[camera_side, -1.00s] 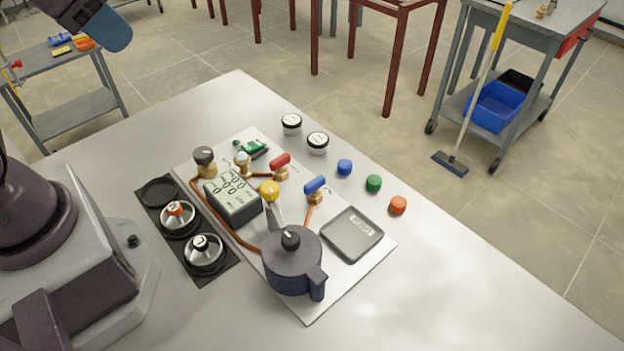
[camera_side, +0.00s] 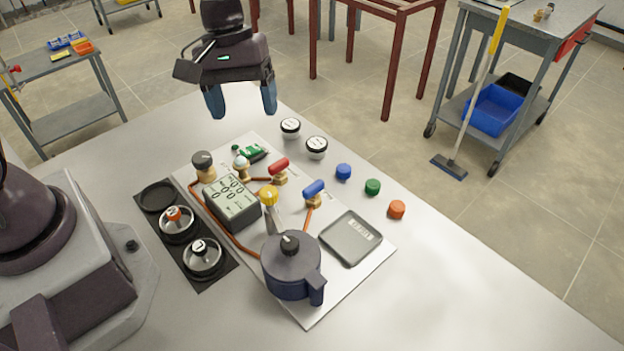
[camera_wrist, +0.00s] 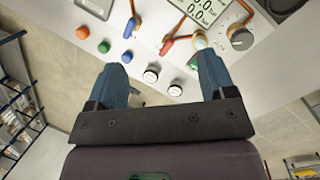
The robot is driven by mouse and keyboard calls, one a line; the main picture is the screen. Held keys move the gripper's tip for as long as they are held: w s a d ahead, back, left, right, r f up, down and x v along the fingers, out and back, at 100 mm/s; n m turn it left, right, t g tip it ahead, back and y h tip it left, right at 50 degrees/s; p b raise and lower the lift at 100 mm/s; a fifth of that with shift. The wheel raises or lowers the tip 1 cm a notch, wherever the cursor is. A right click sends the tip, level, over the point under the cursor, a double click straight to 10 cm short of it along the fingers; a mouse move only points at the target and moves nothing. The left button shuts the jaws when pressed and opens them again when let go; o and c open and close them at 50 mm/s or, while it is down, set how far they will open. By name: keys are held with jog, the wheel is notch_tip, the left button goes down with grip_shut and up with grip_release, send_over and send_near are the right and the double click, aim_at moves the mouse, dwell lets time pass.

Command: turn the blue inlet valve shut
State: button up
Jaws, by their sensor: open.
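The blue inlet valve (camera_side: 313,190) is a blue-handled valve on a brass body, standing on the white board (camera_side: 318,302) right of the yellow-knobbed part. Its blue handle (camera_wrist: 131,27) also shows in the wrist view, up and left of the fingers. A red-handled valve (camera_side: 279,168) stands to its left, seen too in the wrist view (camera_wrist: 166,47). My gripper (camera_side: 241,102) is open and empty, with blue fingers pointing down, above the far end of the table and well apart from both valves. In the wrist view the fingers (camera_wrist: 162,78) are spread wide.
A digital meter (camera_side: 231,202), a dark lidded pot (camera_side: 290,268) and a scale (camera_side: 350,238) crowd the board. Blue (camera_side: 344,172), green (camera_side: 372,187) and orange (camera_side: 397,209) caps and two white-topped jars (camera_side: 316,146) stand along its right. The table's front right is clear.

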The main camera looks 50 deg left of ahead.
aim_at(313, 185)
jog(key=w+d+f+n+h, duration=0.2)
jog(key=w+f+n, duration=0.4)
jog(key=n, duration=0.4)
jog(key=shift+t, duration=0.3)
jog(key=x, duration=0.4)
jog(key=w+x, duration=0.1)
jog(key=x, duration=0.7)
jog(key=shift+w+d, duration=0.15)
jog(key=shift+d, duration=0.05)
jog(key=c, duration=0.9)
jog(key=shift+c, duration=0.2)
